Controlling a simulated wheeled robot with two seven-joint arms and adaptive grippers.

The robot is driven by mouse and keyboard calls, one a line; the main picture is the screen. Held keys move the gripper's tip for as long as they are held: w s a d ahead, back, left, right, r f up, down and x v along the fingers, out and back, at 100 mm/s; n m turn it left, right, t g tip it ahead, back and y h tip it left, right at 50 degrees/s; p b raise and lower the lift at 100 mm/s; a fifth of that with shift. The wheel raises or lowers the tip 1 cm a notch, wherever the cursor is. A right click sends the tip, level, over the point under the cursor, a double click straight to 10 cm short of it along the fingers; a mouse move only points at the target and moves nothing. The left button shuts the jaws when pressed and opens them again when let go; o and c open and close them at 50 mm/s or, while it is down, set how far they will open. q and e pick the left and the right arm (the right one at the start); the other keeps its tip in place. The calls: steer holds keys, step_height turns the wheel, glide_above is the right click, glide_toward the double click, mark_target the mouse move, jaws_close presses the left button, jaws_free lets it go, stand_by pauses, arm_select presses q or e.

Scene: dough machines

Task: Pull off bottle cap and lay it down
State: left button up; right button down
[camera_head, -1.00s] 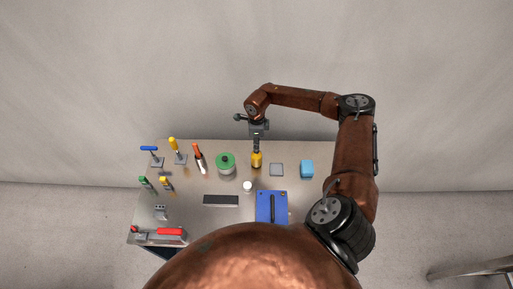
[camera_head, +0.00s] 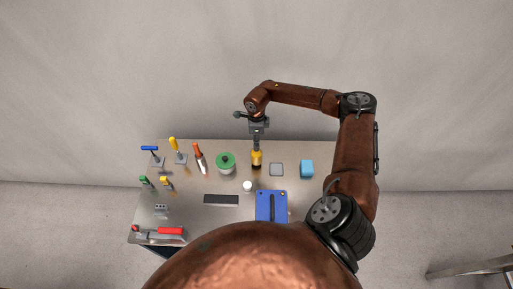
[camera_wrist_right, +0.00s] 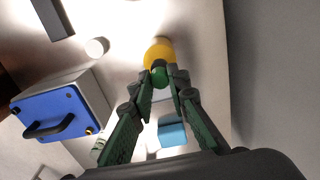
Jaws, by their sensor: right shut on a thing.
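The yellow bottle (camera_head: 257,160) stands upright near the back edge of the table. My right gripper (camera_head: 257,144) points down from above it. In the right wrist view the bottle's round yellow top (camera_wrist_right: 157,49) lies just beyond my fingertips (camera_wrist_right: 162,80). A small green cap (camera_wrist_right: 160,75) sits between the fingertips, and my right gripper is shut on it. The cap overlaps the bottle in that view, so I cannot tell whether the two touch. My left gripper is not in view.
A blue-topped box with a black handle (camera_head: 263,203), a white cylinder (camera_head: 248,186), a grey square plate (camera_head: 276,169) and a blue cube (camera_head: 306,169) stand near the bottle. A green-topped container (camera_head: 226,160) is to its left. Several tools stand farther left.

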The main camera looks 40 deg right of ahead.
steer(key=shift+r+p, duration=1.55)
steer(key=shift+r, duration=1.65)
steer(key=shift+a+f, duration=0.1)
